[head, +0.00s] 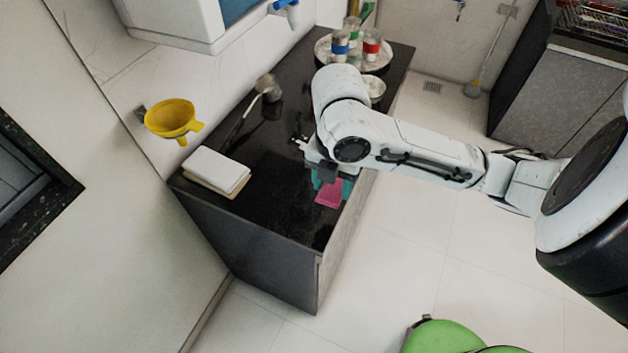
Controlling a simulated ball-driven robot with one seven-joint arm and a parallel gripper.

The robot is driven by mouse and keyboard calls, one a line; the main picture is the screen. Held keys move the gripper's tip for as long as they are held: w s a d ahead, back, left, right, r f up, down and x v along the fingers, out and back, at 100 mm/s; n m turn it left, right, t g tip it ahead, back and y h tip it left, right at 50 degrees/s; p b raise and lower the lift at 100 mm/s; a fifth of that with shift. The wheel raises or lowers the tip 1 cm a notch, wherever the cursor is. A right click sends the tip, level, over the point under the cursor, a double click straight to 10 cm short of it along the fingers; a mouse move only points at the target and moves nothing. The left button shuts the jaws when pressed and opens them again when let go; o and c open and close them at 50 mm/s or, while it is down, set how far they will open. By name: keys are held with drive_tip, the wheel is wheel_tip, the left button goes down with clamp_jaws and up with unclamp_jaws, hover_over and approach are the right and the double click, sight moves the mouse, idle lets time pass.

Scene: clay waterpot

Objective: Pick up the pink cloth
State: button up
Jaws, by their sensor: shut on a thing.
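The pink cloth (329,194) shows in the head view near the front right edge of the black counter (270,215). My gripper (324,178) is right above the cloth and is shut on it. The arm comes in from the right and hides the upper part of the cloth. Whether the cloth's lower end touches the counter cannot be told. A teal item (347,188) shows around the gripper, partly behind the cloth.
White and cream boards (217,170) lie at the counter's left end. A yellow funnel (172,118) hangs on the wall. A metal ladle (267,88) lies farther back. A tray (322,50) holds several cups. A green seat (440,338) stands at the bottom.

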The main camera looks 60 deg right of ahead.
drive_tip(key=shift+s+a+r+p, duration=0.1)
drive_tip(key=shift+s+r+p, duration=0.4)
drive_tip(key=shift+s, duration=0.1)
drive_tip(key=shift+s+a+r+p, duration=0.1)
drive_tip(key=shift+s+r+p, duration=0.3)
drive_tip(key=shift+s, duration=0.2)
drive_tip(key=shift+s+a+r+p, duration=0.1)
drive_tip(key=shift+s+r+p, duration=0.15)
drive_tip(key=shift+s+p, duration=0.8)
drive_tip(key=shift+s+a+r+p, duration=0.1)
drive_tip(key=shift+s+r+p, duration=0.1)
drive_tip(key=shift+s+p, duration=0.85)
drive_tip(key=shift+w, duration=0.35)
